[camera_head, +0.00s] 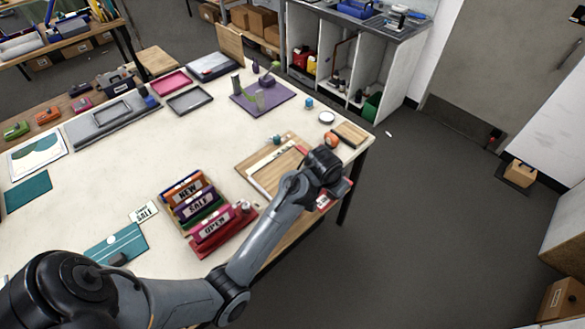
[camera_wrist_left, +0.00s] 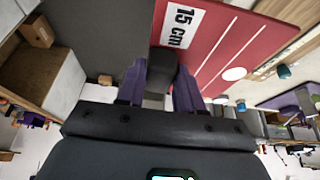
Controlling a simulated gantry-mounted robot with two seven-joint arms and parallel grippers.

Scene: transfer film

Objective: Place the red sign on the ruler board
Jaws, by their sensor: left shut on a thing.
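The red sign (camera_wrist_left: 235,45), marked "15 cm" with white lines, is held in my left gripper (camera_wrist_left: 160,88), which is shut on it at its edge. In the head view, parts of the red sign (camera_head: 323,203) show below my left gripper (camera_head: 326,180), over the table's right edge; my arm hides the rest. The ruler board (camera_head: 258,178) is a wooden board with a pale strip, lying on the table just left of the gripper. The sign looks held above the table, partly beyond its edge. My right gripper is not in view.
An orange roll (camera_head: 332,140), a small wooden block (camera_head: 350,132) and a white dish (camera_head: 327,117) lie behind the gripper. The table's middle (camera_head: 150,150) is clear.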

